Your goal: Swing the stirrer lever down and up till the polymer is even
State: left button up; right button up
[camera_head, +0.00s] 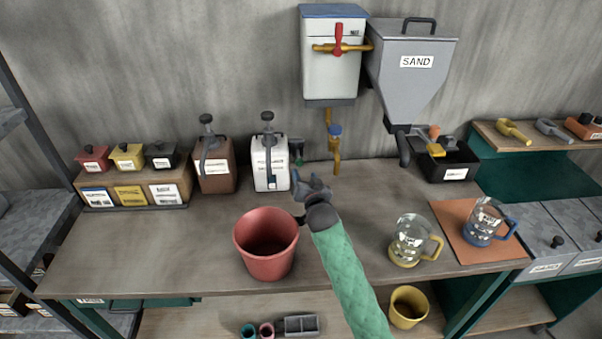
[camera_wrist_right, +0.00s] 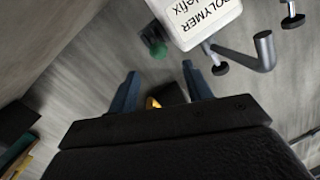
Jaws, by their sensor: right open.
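The white polymer container (camera_head: 266,170) stands upright at the back of the bench, beside a brown one. A grey lever (camera_head: 268,140) with a dark knob on top runs down its front. In the right wrist view, the container's labelled face (camera_wrist_right: 195,18) shows upside down, with POLYMER readable. A grey bent bar (camera_wrist_right: 264,50) with dark ends shows beside it; I cannot tell if this is the lever. My right gripper (camera_head: 303,178) is open and empty, just right of the container and apart from it. Its two fingers show spread in the wrist view (camera_wrist_right: 160,70). My left gripper is not in view. The polymer's evenness is hidden.
A red bucket (camera_head: 266,262) stands at the bench front, left of my right forearm. A brown container (camera_head: 215,178) is left of the polymer. Glass jugs (camera_head: 408,240) stand on the right. A sand hopper (camera_head: 410,75) hangs above. The bench's left front is clear.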

aim_at(300, 165)
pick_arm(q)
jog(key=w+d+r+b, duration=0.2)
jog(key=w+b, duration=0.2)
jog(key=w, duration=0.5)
pick_arm(e)
jog(key=w+n+p, duration=0.1)
jog(key=w+n, duration=0.1)
jog(key=w+n+p, duration=0.1)
jog(key=w+n, duration=0.1)
jog(key=w+a+n+p, duration=0.1)
jog(key=w+n, duration=0.1)
jog(key=shift+f+n+t, duration=0.4)
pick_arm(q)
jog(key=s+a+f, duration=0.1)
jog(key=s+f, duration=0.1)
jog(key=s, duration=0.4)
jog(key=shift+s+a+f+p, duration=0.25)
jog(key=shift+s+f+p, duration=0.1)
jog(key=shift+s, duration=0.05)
pick_arm(e)
jog(key=shift+w+a+f, duration=0.15)
jog(key=shift+w, duration=0.6)
grip_shut()
